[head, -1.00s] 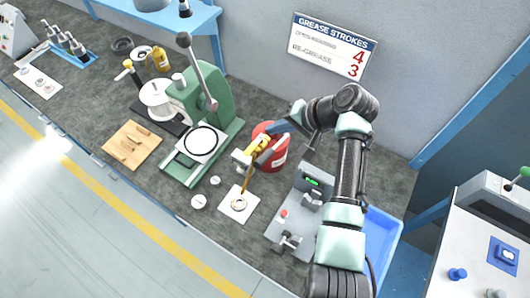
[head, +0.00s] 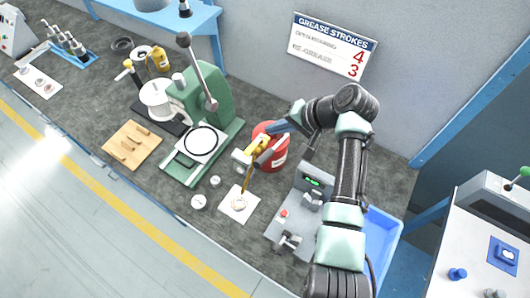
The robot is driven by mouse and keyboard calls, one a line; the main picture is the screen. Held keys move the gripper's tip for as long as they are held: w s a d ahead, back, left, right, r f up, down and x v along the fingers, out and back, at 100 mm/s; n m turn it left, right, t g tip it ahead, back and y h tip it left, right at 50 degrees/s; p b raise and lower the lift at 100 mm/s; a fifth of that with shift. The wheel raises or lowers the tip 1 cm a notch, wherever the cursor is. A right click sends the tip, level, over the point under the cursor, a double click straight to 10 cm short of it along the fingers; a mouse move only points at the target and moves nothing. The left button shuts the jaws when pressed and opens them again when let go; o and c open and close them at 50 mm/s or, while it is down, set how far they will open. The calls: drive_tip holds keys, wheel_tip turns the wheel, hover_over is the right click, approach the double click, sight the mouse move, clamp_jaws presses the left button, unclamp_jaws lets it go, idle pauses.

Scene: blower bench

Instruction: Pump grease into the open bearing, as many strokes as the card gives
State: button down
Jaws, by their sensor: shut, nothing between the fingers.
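The card (head: 333,47) on the wall reads "GREASE STROKES", with a red 4 on the upper row and a red 3 on the lower row; the row words are too small to read surely. A ring-shaped bearing (head: 239,203) lies on a white sheet (head: 231,214) on the bench. A thin brownish nozzle (head: 246,184) slants down from the yellow part by my gripper, its lower end at the bearing; contact cannot be told. My gripper (head: 254,153) is shut and empty above the bearing, beside the yellow part. The red drum (head: 271,158) stands behind it, partly hidden.
A green press (head: 207,130) stands left of my gripper. Two small round gauges (head: 198,202) lie near the sheet. A grey unit with a green display (head: 313,182) stands to the right, close to my arm. A blue bin (head: 383,240) is further right.

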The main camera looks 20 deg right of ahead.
idle(0.9)
drive_tip(key=shift+w+d+r, duration=0.2)
drive_tip(key=shift+d+r, duration=0.05)
drive_tip(key=shift+r, duration=0.3)
drive_tip(key=shift+w+d+r, duration=0.15)
drive_tip(key=shift+d+r, duration=0.05)
drive_tip(key=shift+r, duration=0.4)
drive_tip(key=shift+w+d+r, duration=0.2)
drive_tip(key=shift+d+r, duration=0.05)
drive_tip(key=shift+r, duration=0.3)
drive_tip(key=shift+f, duration=0.15)
drive_tip(key=b, duration=0.4)
hover_over(270, 156)
drive_tip(key=f, duration=0.6)
drive_tip(key=shift+w+d+f, duration=0.2)
drive_tip(key=shift+w+d, duration=0.1)
drive_tip(key=shift+d, duration=0.05)
drive_tip(key=shift+s+a+f, duration=0.2)
drive_tip(key=shift+a+f, duration=0.05)
drive_tip(key=shift+f, duration=0.4)
drive_tip(key=shift+s+a+f, duration=0.1)
drive_tip(key=shift+a+f, duration=0.05)
drive_tip(key=shift+f, duration=0.2)
